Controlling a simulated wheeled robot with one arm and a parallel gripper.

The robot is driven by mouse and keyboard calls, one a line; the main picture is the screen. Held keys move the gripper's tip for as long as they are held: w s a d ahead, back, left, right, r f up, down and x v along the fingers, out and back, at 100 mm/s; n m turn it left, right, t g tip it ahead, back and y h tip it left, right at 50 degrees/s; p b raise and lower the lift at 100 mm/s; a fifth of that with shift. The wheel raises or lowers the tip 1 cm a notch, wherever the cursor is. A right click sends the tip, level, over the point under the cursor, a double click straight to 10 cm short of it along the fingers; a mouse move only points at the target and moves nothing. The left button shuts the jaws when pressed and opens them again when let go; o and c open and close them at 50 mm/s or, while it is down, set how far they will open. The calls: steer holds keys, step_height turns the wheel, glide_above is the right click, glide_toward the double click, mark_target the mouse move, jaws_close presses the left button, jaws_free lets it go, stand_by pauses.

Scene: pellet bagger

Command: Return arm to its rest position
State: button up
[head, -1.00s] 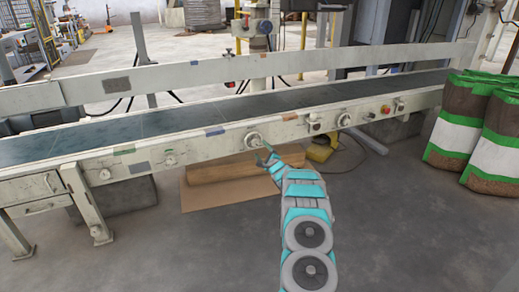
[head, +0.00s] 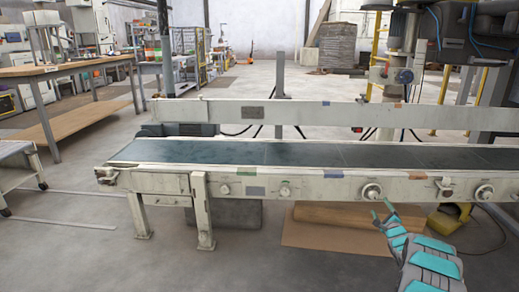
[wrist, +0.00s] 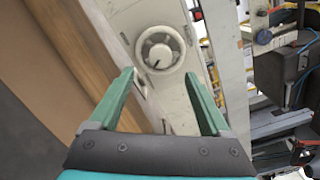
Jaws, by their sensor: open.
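My gripper (head: 384,213) is at the lower right of the head view, in front of the conveyor's near side rail. Its teal arm comes up from the bottom edge. In the wrist view, its two green fingers (wrist: 163,92) are spread apart with nothing between them. A round dial (wrist: 160,48) on the conveyor's pale side rail lies beyond the fingertips. It also shows in the head view (head: 372,192), just above and left of the gripper. The gripper looks apart from the dial.
The conveyor (head: 300,153) crosses the view with a dark belt. Cardboard (head: 320,237) lies under it. A yellow object (head: 447,219) is on the floor to the right. A workbench (head: 60,68) and a cart (head: 18,165) stand at the left. The floor at front left is clear.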

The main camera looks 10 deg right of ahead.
steer(key=a+r+n+g+p, duration=0.2)
steer(key=a+r+n+g, duration=0.3)
steer(key=a+r, duration=0.45)
steer(key=s+a+r+n+g, duration=0.4)
steer(key=s+a+r+n, duration=0.3)
steer(key=s+a, duration=0.55)
steer(key=s+a+r+n+g+y+p, duration=0.1)
steer(key=s+a+n+g, duration=0.2)
steer(key=s+a, duration=0.6)
steer(key=s+a+r+n+g+y+p, duration=0.1)
steer(key=s+a+n, duration=0.5)
steer(key=s, duration=1.6)
steer(key=s+a+r+n+g+y+p, duration=0.1)
steer(key=s+a+n+g, duration=0.4)
steer(key=s+a, duration=0.9)
step_height(320, 180, up, 2)
steer(key=shift+s+a+r+n+g+y+p, duration=0.15)
steer(key=shift+s+n+g+y+p, duration=0.25)
steer(key=shift+s+y, duration=0.3)
steer(key=shift+s+a, duration=0.1)
steer(key=shift+s, duration=0.25)
steer(key=shift+c, duration=0.3)
